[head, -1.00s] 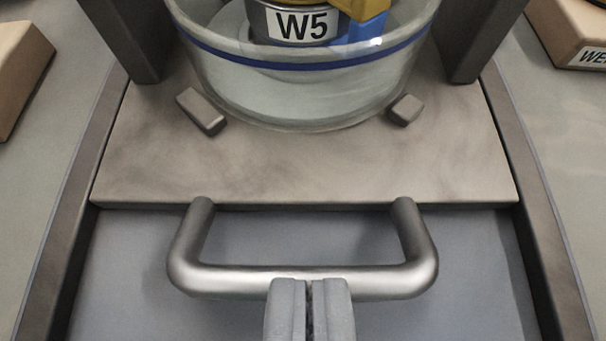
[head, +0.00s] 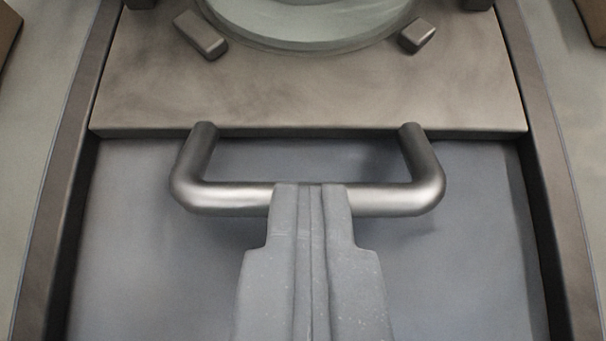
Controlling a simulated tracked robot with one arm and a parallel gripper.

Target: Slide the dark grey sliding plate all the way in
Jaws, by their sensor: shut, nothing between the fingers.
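The dark grey sliding plate (head: 300,95) lies between two side rails, with its front edge across the upper part of the view. A metal bar handle (head: 235,197) sticks out from that front edge towards me. My gripper (head: 311,188) is shut and empty. Its fingertips are at the middle of the handle's bar and cover part of it. I cannot tell for certain whether they touch it. The plate's far end is out of view.
A round glass vessel (head: 310,22) stands on the plate between two small blocks (head: 201,36) (head: 417,36). Raised rails (head: 62,190) (head: 553,190) flank the plate. The blue-grey floor (head: 140,270) between them is clear in front of the plate.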

